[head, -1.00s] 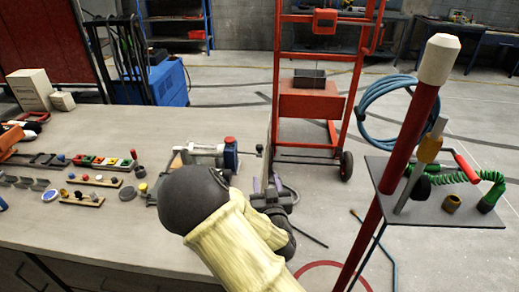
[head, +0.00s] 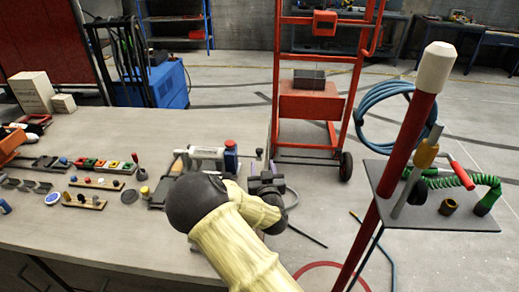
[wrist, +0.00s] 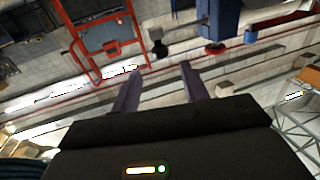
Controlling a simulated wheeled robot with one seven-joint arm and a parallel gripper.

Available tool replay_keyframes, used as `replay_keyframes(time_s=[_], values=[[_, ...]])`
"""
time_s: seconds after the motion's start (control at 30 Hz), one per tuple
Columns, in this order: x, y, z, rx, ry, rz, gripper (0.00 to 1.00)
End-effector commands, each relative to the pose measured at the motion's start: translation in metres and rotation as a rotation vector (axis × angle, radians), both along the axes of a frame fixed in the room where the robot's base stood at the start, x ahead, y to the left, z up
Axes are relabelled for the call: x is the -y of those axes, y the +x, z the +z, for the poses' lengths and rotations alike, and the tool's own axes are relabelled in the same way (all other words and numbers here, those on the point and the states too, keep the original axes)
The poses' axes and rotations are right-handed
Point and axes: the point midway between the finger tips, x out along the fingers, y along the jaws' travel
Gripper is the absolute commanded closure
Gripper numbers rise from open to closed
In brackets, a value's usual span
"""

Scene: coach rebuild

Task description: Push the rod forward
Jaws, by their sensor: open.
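A device with a pale cylinder (head: 206,154) and a blue block (head: 231,157) sits at the right edge of the workbench. The blue block also shows in the wrist view (wrist: 226,18), upper right. A thin rod (wrist: 180,31) runs left from it to a dark knob (wrist: 158,47). The knob appears just beyond the gap between my fingertips, and I see no contact. My gripper (head: 262,162) is open and empty, with its purple fingers apart near the rod's end; they also show in the wrist view (wrist: 161,70). My arm hides part of the device's lower side.
The grey workbench (head: 110,235) holds several small parts in trays at left. A red hand truck (head: 310,105) stands behind the gripper. A red post (head: 405,140) with a grey shelf (head: 455,218) stands at right. Open floor lies right of the bench.

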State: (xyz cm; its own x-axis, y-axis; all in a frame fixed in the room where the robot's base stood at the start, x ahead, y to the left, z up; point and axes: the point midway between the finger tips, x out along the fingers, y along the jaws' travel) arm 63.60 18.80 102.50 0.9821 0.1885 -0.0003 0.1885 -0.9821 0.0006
Motion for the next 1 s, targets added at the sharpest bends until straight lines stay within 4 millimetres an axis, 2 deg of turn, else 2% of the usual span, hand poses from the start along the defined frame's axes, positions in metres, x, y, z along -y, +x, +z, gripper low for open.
replay_keyframes(time_s=[0.3,0.6,1.0], values=[[-0.009,0.046,0.002,0.002,-0.001,0.001,0.55],[-0.016,0.081,0.001,0.001,0.0,0.002,0.55],[-0.017,0.088,0.0,0.0,0.0,0.001,0.55]])
